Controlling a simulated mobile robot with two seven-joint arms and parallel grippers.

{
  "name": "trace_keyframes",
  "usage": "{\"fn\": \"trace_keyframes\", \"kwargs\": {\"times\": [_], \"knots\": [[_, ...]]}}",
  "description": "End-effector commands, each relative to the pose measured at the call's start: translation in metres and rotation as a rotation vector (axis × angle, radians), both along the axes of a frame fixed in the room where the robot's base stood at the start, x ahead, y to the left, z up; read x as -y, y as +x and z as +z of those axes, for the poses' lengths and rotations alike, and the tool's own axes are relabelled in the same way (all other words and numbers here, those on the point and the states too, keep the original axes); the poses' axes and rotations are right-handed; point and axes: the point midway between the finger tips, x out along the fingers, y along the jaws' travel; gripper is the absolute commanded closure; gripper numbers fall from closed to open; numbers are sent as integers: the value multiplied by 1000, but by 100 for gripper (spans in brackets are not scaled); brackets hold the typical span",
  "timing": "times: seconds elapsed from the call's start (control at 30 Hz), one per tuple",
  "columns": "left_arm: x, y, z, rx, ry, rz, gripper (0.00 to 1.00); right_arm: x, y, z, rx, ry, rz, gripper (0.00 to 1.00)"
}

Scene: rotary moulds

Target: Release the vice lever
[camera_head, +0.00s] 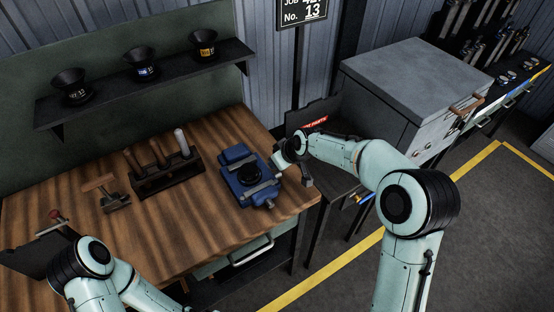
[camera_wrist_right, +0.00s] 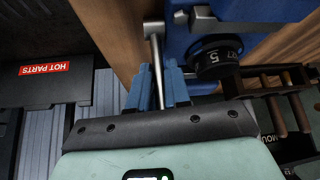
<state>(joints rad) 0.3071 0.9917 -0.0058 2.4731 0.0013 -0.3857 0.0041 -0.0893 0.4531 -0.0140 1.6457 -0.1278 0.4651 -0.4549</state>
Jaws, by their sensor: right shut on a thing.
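The blue vice (camera_head: 236,157) sits at the right end of the wooden bench, with a black round mould (camera_head: 250,174) held in it. In the right wrist view the vice (camera_wrist_right: 262,10) fills the top, and the mould (camera_wrist_right: 215,58) shows white markings, including a 5. The vice lever (camera_wrist_right: 157,66) is a thin silver bar with a crosswise end. My right gripper (camera_wrist_right: 158,88) is shut on the lever, its two blue fingers on either side of the bar. In the head view this gripper (camera_head: 284,168) is at the vice's right side.
A dark wooden rack (camera_head: 165,175) with upright handled tools stands left of the vice. A wooden-handled tool (camera_head: 100,187) is farther left. A shelf (camera_head: 150,92) above holds black funnel-shaped pieces. A dark hot parts bin (camera_head: 316,112) and grey cabinet (camera_head: 405,75) are to the right. The bench front is clear.

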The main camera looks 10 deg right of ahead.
Motion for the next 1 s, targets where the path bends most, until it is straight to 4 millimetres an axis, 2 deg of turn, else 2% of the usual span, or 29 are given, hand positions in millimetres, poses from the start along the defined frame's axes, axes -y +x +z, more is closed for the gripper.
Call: {"fn": "trace_keyframes", "kwargs": {"times": [0.17, 0.2, 0.27, 0.67, 0.77, 1.0], "knots": [[0, 0, 0, -1, 0, 0, 49, 0, 1, 2, 6, 1, -2, 100], [0, 0, 0, -1, 0, 0, 49, 0, 2, 2, 6, 1, -2, 80], [0, 0, 0, -1, 0, 0, 49, 0, 2, 2, 6, 1, -2, 62], [0, -2, -2, -2, 0, 0, 49, 2, -2, 6, 4, 0, -1, 62], [0, -5, -4, -6, 0, 0, 49, 6, -9, 18, 6, 1, -1, 62], [0, -11, -11, -12, 0, 0, 49, 20, -34, 64, 7, 2, -2, 62]]}}
